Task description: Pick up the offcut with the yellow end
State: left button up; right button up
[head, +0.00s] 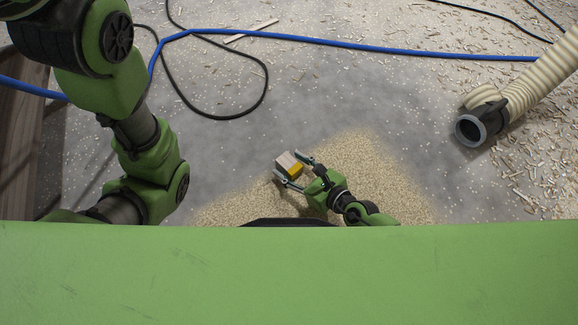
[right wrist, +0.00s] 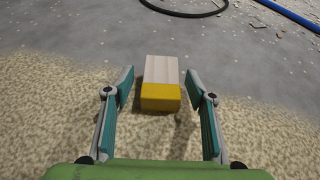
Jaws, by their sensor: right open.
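The offcut with the yellow end (right wrist: 161,76) is a pale wooden block whose near end is yellow. It lies at the edge of the sawdust, its yellow end towards my right gripper (right wrist: 162,90). My right gripper is open, with one finger on each side of the block and a gap on both sides in the right wrist view. In the head view the offcut (head: 288,164) shows between the fingertips of my right gripper (head: 292,170). My left arm comes in from the left in the head view, but its gripper is not in view.
A sawdust patch (head: 368,170) covers the floor around my right gripper. A blue hose (head: 350,45) and a black cable (head: 235,117) lie beyond. A ribbed cream hose (head: 540,78) with a dark nozzle is at the right, among wood chips. Grey floor left of the offcut is clear.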

jog(key=shift+w+a+f, duration=0.25)
jog(key=shift+w+a, duration=0.15)
jog(key=shift+w, duration=0.1)
jog(key=c, duration=1.2)
jog(key=shift+r, duration=0.15)
